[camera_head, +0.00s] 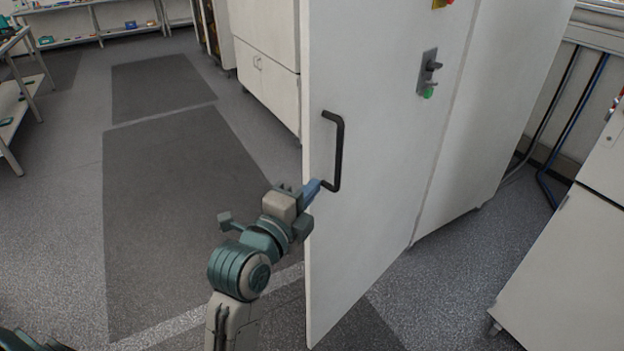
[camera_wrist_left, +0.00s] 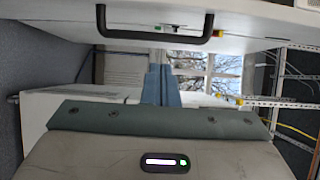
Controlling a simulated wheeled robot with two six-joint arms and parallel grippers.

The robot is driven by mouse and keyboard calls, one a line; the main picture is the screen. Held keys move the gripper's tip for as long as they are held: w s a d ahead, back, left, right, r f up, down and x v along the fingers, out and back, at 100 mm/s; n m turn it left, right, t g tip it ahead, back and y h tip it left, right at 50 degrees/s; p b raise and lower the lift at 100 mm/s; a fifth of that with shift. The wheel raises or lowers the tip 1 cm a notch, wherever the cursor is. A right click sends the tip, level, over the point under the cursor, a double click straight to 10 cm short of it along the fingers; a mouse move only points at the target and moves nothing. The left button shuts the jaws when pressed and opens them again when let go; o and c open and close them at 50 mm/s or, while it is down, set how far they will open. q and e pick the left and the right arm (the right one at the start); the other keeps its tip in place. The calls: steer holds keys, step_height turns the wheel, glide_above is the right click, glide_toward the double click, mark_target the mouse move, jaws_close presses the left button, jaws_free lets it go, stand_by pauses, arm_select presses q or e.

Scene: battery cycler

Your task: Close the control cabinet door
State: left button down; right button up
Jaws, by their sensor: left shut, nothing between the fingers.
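The control cabinet door (camera_head: 375,215) is a tall white panel in the head view, standing out over the floor with its left edge free. A black bar handle (camera_head: 340,150) is on its face near that edge. My left gripper (camera_head: 312,188) has blue fingers, shut and empty, at the door's left edge by the handle's lower end. I cannot tell whether they touch. In the left wrist view, the handle (camera_wrist_left: 155,37) crosses above the shut fingers (camera_wrist_left: 160,85), with a visible gap. My right gripper is not in view.
The white cabinet body (camera_head: 510,100) is behind at right. Another white cabinet (camera_head: 570,265) stands at lower right. Dark mats (camera_head: 190,190) and open floor lie left of the door. Shelving (camera_head: 100,30) is far left.

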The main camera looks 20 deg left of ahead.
mark_target(317, 159)
arm_select(q)
steer(key=w+p, duration=0.1)
steer(key=w, duration=0.3)
steer(key=w+p, duration=0.2)
steer(key=w, duration=0.3)
steer(key=shift+w+d, duration=0.2)
steer(key=shift+w, duration=0.05)
steer(key=shift+w+a+p, duration=0.2)
steer(key=shift+a+p, duration=0.05)
steer(key=shift+a, duration=0.45)
steer(key=shift+w+a+p, duration=0.15)
steer(key=shift+a+p, duration=0.1)
steer(key=shift+a, duration=0.4)
steer(key=shift+w+a, duration=0.1)
steer(key=shift+w, duration=0.05)
steer(key=shift+a, duration=0.1)
